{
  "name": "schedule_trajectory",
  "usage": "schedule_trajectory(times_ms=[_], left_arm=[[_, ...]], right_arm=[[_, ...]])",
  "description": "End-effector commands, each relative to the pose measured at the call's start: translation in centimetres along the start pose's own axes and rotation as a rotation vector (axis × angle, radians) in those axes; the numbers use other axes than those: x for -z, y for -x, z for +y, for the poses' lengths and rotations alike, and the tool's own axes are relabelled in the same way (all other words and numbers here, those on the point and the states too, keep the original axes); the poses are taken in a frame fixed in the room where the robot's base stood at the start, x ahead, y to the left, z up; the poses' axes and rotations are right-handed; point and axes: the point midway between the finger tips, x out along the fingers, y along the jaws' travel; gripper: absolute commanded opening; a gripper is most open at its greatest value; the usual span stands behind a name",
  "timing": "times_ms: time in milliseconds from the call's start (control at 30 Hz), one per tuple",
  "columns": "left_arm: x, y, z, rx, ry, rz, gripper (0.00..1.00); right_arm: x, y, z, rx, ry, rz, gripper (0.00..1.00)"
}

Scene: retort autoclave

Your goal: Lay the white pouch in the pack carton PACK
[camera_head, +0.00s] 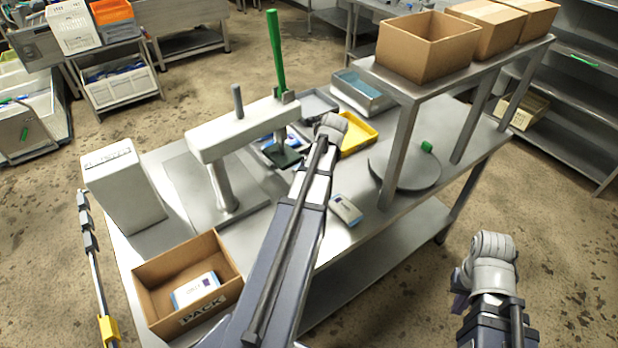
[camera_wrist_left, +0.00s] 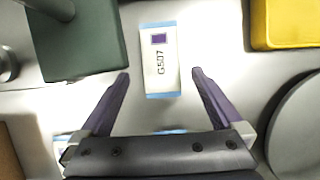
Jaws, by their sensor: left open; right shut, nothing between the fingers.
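A white pouch (camera_wrist_left: 161,60) with blue ends, a purple square and the print G507 lies flat on the steel table in the left wrist view. My left gripper (camera_wrist_left: 160,73) is open above it, its fingertips apart on either side of the pouch's near end. My arm hides that spot in the head view. The open pack carton PACK (camera_head: 160,272) stands at the table's front left corner, with a white pouch (camera_head: 196,290) lying inside. Another white pouch (camera_head: 345,209) lies near the table's right edge. My right gripper (camera_head: 458,302) is low at the right, partly hidden, away from the table.
A press with a green handle (camera_head: 276,55) and a dark green plate (camera_wrist_left: 80,45) stand left of the pouch. A yellow tray (camera_head: 359,137) and a round grey disc (camera_head: 402,172) are to its right. A white box (camera_head: 124,186) stands behind the carton. A raised shelf holds brown cartons (camera_head: 428,47).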

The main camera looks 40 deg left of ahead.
Motion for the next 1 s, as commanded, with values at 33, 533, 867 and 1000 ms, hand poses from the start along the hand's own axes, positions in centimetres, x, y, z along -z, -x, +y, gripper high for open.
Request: schedule_trajectory(times_ms=[33, 533, 867, 1000], left_arm=[[0.0, -0.2, 0.0, 0.0, 0.0, 0.0, 1.0], [-0.3, -5.3, -0.2, 0.0, 0.001, 0.0, 1.0], [-0.4, -5.1, -0.2, 0.0, 0.0, -0.001, 0.89], [-0.4, -5.1, -0.2, 0.0, 0.0, -0.001, 0.73]], right_arm=[[0.0, -0.2, 0.0, 0.0, 0.0, 0.0, 0.0], [0.3, -4.7, -0.5, 0.0, 0.0, 0.0, 0.0], [0.3, -4.5, -0.4, 0.0, 0.0, 0.0, 0.0], [0.3, -4.5, -0.4, 0.0, 0.0, 0.0, 0.0]])
